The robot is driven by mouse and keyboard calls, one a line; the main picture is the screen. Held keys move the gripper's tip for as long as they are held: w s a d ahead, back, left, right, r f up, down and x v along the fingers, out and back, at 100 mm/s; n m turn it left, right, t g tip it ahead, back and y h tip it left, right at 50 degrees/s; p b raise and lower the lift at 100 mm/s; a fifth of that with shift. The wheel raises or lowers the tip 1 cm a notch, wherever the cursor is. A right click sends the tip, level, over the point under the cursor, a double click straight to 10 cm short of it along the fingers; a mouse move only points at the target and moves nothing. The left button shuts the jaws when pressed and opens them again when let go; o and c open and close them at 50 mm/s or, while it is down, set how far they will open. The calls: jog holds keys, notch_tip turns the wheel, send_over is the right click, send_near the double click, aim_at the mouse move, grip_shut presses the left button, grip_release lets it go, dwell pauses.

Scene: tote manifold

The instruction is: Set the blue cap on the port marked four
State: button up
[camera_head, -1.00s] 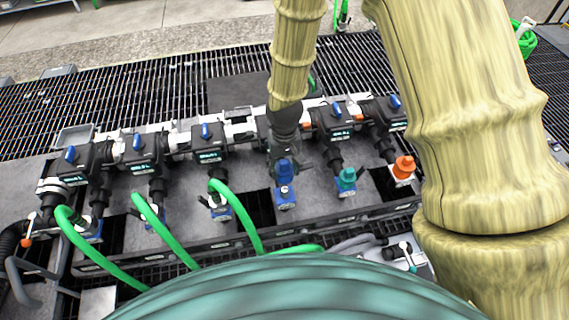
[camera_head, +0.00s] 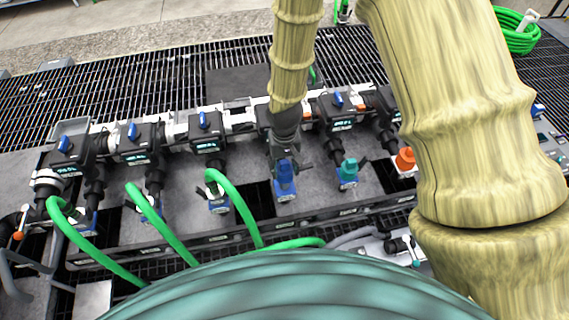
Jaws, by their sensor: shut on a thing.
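The blue cap (camera_head: 285,174) is in my gripper (camera_head: 284,158), which is pointing down and shut on it. The cap sits directly over a blue-based port (camera_head: 286,194) in the manifold row, between the hosed ports on the left and the teal-capped port on the right. The cap's lower edge meets or nearly meets the port; I cannot tell whether it is fully seated. The cap looks upright. The port's top is hidden by the cap, and no port number is legible.
A teal cap (camera_head: 349,169) and an orange cap (camera_head: 405,158) stand on ports to the right. Green hoses (camera_head: 235,202) run from ports on the left. Dark valves with blue handles (camera_head: 203,120) line the back. My arm hides part of the right side.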

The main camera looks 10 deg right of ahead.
jog(key=shift+f+b, duration=1.25)
jog(key=shift+f, duration=1.5)
jog(key=o, duration=1.2)
jog(key=shift+c, duration=0.2)
jog(key=shift+r, duration=0.1)
jog(key=shift+r, duration=5.95)
